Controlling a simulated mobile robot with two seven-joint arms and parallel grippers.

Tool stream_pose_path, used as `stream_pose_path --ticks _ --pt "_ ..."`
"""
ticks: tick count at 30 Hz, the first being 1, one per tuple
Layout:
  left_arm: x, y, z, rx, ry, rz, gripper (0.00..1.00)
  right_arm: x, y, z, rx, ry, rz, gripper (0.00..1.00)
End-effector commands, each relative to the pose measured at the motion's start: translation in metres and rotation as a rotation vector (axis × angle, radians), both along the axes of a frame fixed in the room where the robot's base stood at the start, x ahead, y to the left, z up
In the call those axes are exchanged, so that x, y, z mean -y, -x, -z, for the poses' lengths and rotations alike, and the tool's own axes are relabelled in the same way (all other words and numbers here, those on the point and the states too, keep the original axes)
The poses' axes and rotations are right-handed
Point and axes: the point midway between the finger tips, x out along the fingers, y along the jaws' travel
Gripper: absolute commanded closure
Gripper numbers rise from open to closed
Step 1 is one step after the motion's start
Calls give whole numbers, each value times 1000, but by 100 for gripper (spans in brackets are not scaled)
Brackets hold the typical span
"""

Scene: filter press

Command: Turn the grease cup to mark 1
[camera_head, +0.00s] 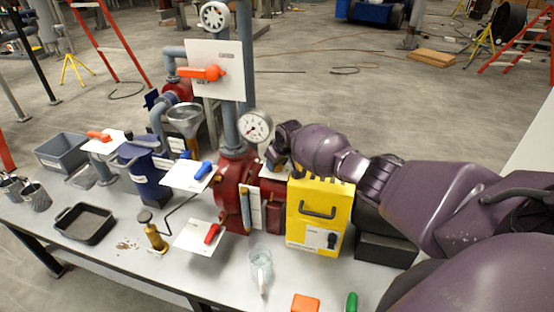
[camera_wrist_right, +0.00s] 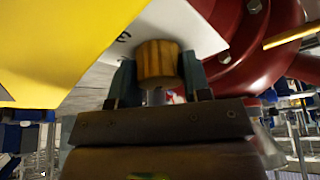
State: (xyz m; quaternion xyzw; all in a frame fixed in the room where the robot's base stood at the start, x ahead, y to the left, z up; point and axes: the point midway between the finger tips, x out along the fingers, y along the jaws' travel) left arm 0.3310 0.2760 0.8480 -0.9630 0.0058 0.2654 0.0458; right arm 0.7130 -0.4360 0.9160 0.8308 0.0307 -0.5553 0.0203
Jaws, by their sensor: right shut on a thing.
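The grease cup shows in the right wrist view as a ribbed brass cap (camera_wrist_right: 157,62) in front of a white plate (camera_wrist_right: 178,25). A dark character is partly visible on the plate; I cannot read which mark the cup stands at. My right gripper (camera_wrist_right: 157,82) is shut on the cap, with a finger on each side. In the head view my right gripper (camera_head: 276,160) is at the red pump (camera_head: 230,190), just behind the yellow box, and my wrist hides the cup there. My left gripper is in neither view.
The yellow box (camera_head: 320,205) stands close beside my right wrist. A pressure gauge (camera_head: 255,125) and a grey upright pipe (camera_head: 229,110) are just left of it. A clear glass (camera_head: 261,262) and an orange block (camera_head: 305,304) are at the bench's front.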

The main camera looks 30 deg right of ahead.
Motion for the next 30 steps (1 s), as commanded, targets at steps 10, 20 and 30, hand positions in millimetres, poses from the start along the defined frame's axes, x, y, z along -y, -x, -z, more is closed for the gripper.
stream_pose_path --ticks 10,20,30 --pt "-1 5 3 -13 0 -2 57 0 0 1 -1 0 23 80" --pt "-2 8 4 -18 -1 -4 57 0 0 1 -1 0 22 36" --pt "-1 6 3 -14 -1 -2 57 0 0 -1 0 0 22 31"
